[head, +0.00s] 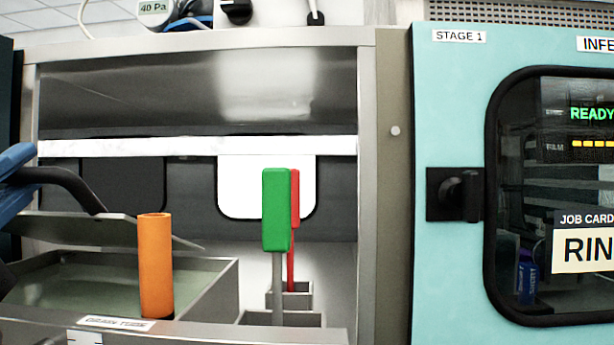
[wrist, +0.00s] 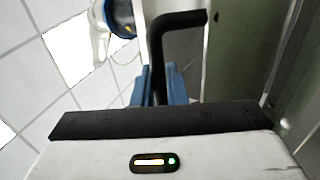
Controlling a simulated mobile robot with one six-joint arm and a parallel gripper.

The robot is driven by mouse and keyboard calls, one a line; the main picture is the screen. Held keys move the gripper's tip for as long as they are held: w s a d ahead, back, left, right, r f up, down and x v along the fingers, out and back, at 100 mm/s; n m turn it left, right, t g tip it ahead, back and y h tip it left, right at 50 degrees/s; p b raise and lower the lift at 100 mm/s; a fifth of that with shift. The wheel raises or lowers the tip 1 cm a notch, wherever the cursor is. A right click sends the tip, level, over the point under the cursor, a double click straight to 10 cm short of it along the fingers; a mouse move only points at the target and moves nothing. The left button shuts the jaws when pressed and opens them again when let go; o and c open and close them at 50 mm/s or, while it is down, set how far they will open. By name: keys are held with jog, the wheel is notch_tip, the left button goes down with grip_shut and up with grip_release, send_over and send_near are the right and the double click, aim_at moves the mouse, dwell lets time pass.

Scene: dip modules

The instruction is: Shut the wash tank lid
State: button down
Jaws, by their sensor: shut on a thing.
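The wash tank (head: 215,290) is an open metal basin with greenish liquid at lower left in the head view. Its grey lid (head: 120,231) is a thin panel tilted above the basin, leaving a gap over the liquid. A black bent handle (head: 65,178) rises from the lid; it also shows in the wrist view (wrist: 178,20). My gripper (head: 18,160) has blue fingers and is at the left edge of the head view. In the wrist view my gripper (wrist: 158,85) is shut on the handle, one finger on each side.
An orange tube (head: 155,265) stands upright at the tank's front right, by a "DRAIN TUBE" label (head: 115,323). Green-handled (head: 276,210) and red-handled (head: 295,200) tools stand in small metal holders to its right. A cabinet post (head: 368,190) and a teal machine (head: 440,110) bound the right.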

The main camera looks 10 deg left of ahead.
jog(key=shift+f, duration=0.15)
jog(key=c, duration=1.5)
grip_release()
jog(key=shift+c, duration=0.2)
jog(key=v, duration=0.8)
jog(key=shift+a, duration=0.1)
